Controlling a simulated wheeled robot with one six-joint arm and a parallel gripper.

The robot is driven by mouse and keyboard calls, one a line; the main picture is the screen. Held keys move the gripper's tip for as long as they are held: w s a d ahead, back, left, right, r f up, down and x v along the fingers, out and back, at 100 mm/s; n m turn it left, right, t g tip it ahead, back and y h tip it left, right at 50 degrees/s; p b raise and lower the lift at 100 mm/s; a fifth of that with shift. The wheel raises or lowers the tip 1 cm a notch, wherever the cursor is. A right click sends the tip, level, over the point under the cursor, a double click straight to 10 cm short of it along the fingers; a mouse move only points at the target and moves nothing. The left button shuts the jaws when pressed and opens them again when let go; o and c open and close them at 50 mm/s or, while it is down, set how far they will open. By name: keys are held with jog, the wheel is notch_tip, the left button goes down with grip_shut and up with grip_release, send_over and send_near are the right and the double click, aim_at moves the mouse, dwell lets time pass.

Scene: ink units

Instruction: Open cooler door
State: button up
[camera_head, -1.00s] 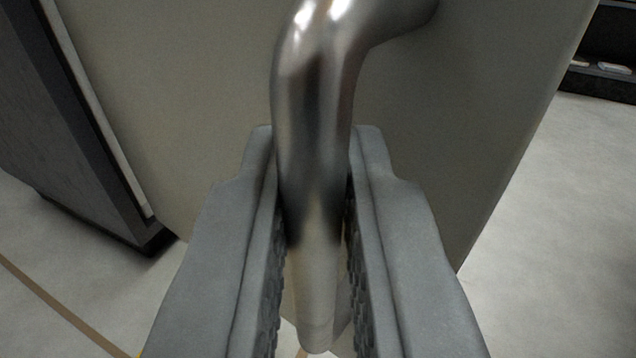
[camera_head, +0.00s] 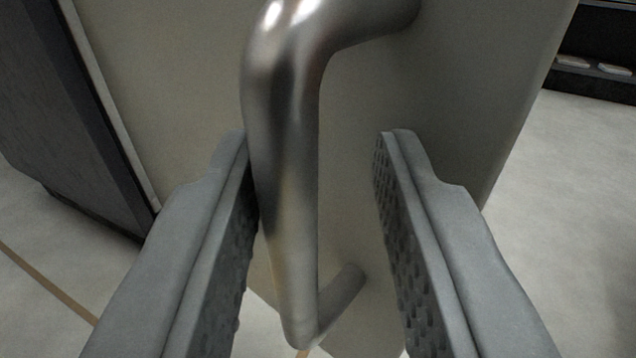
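The cooler door (camera_head: 170,90) is a beige panel standing at an angle to the dark cabinet body on the left, so it is partly open. Its shiny metal bar handle (camera_head: 285,170) runs down the middle of the view, with its upper bend at the top and its lower mount near the bottom. My gripper (camera_head: 312,145) is open, with one grey ridged finger on each side of the handle. The handle lies close to the left finger, perhaps touching it. A clear gap separates it from the right finger.
The dark cabinet side (camera_head: 50,110) stands at the left behind the door. Pale floor (camera_head: 565,210) is open at the right. A dark shelf (camera_head: 595,60) with small pale items is at the upper right. A brown line crosses the floor at lower left.

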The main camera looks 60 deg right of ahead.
jog(key=v, duration=1.6)
jog(key=shift+a, duration=0.2)
